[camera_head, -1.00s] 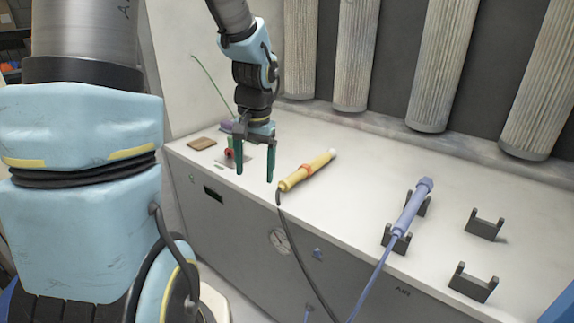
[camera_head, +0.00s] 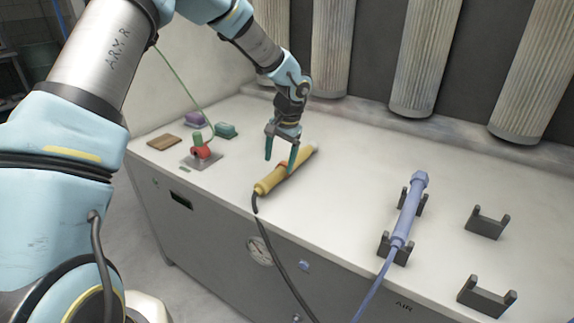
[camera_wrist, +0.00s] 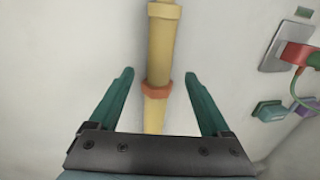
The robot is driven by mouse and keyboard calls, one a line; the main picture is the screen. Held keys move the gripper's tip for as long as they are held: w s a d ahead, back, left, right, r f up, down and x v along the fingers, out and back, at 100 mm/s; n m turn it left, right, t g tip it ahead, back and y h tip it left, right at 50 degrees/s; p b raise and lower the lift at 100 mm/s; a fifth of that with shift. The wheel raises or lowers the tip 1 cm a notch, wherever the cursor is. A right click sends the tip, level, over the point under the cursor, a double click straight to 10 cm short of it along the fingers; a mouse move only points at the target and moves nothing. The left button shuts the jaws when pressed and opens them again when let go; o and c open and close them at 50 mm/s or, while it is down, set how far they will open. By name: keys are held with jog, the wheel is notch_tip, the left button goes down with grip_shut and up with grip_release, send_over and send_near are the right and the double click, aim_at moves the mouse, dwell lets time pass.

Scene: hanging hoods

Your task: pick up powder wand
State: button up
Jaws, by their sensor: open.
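The powder wand is most likely the yellow wand (camera_head: 269,183) with an orange ring, lying on the white bench top with a black hose from its near end. A blue-violet wand (camera_head: 409,212) rests in a pair of dark cradles to the right. My gripper (camera_head: 280,154) is open over the yellow wand's far half, pointing down. In the wrist view, the yellow wand (camera_wrist: 160,50) runs between the two green fingers of my gripper (camera_wrist: 162,80), with the orange ring at their level. The fingers show a gap on both sides. Whether they reach down around it I cannot tell.
Two empty dark cradles (camera_head: 487,222) stand at the right. A red fitting on a metal plate (camera_head: 201,158), a brown block (camera_head: 163,142) and purple and green blocks lie at the left. Ribbed filter columns (camera_head: 427,60) hang behind. Bench space between the wands is clear.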

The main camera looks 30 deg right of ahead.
aim_at(277, 172)
jog(key=shift+w+a+f+p, duration=0.15)
jog(key=shift+f+p, duration=0.25)
jog(key=shift+f, duration=0.45)
jog(key=shift+w+f+p, duration=0.15)
jog(key=shift+f+p, duration=0.2)
jog(key=shift+f, duration=0.5)
jog(key=shift+w+a+f+p, duration=0.15)
jog(key=shift+f+p, duration=0.25)
jog(key=shift+f, duration=0.45)
jog(key=shift+c, duration=0.3)
grip_shut()
jog(key=shift+d, duration=0.1)
